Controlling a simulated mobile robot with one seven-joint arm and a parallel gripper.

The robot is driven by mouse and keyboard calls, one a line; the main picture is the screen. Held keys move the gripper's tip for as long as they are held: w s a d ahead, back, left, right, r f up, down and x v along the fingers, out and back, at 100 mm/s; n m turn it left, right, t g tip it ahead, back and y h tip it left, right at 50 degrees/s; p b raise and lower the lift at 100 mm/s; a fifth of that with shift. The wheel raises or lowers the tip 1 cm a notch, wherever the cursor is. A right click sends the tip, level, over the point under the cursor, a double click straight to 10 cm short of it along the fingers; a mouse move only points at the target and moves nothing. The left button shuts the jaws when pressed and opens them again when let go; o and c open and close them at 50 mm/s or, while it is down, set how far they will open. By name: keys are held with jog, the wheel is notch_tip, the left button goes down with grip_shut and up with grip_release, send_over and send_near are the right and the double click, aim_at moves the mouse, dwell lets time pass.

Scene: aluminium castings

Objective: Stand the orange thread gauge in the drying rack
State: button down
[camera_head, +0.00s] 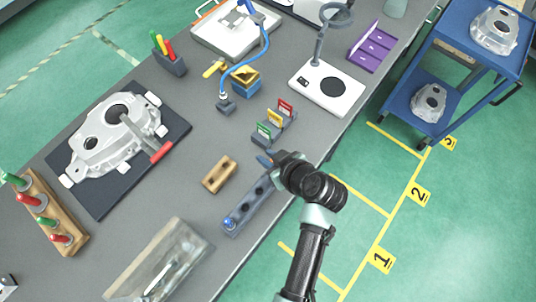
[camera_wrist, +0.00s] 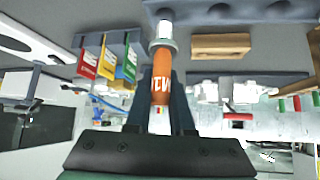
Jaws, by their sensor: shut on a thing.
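The orange thread gauge (camera_wrist: 161,78) with white lettering is held between the two fingers of my gripper (camera_wrist: 160,105) in the wrist view. Its silver end (camera_wrist: 163,32) points away from my gripper, toward a blue-grey rack with a row of holes (camera_wrist: 250,12). That end overlaps the rack's edge near one hole; I cannot tell whether it is inside. In the head view the same rack (camera_head: 246,207) lies at the table's edge, with a blue-topped piece (camera_head: 229,222) at its near end. My gripper (camera_head: 268,160) is over its far end there, and the gauge is hidden.
A wooden block with holes (camera_head: 219,175) lies left of the rack. Holders with red, yellow and green cards (camera_head: 275,122) stand just beyond my gripper. A clear-lidded box (camera_head: 160,262) is nearer. A casting (camera_head: 115,140) rests on a dark mat.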

jog(key=shift+f+b, duration=1.75)
jog(key=shift+f, duration=0.1)
dwell(0.3)
jog(key=c, duration=0.7)
grip_release()
jog(key=b+v, duration=0.1)
jog(key=v, duration=1.2)
